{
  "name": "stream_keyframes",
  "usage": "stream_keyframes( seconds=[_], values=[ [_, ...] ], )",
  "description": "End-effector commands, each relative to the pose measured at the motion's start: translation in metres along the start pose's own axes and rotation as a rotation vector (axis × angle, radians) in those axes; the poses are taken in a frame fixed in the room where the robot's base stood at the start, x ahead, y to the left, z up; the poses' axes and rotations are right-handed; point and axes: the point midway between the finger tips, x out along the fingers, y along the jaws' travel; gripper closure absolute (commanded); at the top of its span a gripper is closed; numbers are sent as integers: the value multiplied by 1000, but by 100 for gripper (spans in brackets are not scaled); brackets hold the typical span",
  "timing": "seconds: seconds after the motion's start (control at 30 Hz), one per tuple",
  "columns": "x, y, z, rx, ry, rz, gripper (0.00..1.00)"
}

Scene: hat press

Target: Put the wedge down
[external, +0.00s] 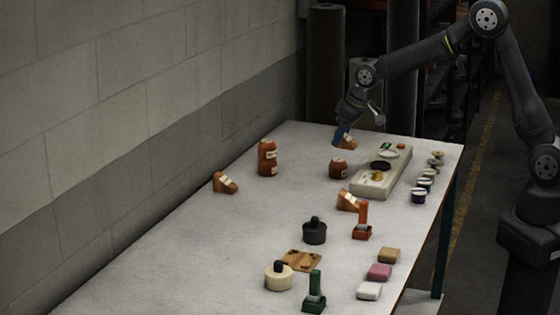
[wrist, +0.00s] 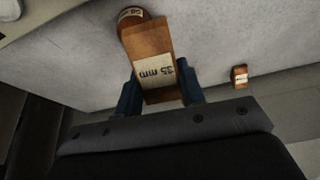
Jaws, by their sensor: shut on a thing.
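My gripper (external: 342,136) is shut on an orange-brown wooden wedge (external: 350,143) near the far end of the table. In the wrist view the wedge (wrist: 153,62) sits between the two blue fingers (wrist: 158,98) and shows a pale label reading "35 mm". I cannot tell for sure how far it is above the table. Two similar wedges stand on the table, one at the left edge (external: 225,183) and one near the middle (external: 348,200).
A long pale base (external: 390,175) with dishes lies to the right of the wedge. A brown jar (external: 338,168) stands just in front, and a taller brown bottle (external: 267,158) to the left. Tabletop (external: 300,145) between bottle and gripper is bare. Several small pots (external: 424,183) line the right edge.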

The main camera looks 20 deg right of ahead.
Motion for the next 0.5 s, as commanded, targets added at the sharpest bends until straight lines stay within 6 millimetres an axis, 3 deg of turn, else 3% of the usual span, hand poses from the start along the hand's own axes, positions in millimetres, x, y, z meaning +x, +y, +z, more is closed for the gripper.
stream_keyframes(
  seconds=[0.13,0.27,0.5],
  values=[
    [3,-10,-10,-29,-2,-12,87],
    [12,-39,-35,-109,-5,-42,87],
    [31,-130,-89,-343,-13,-136,87]
  ],
)
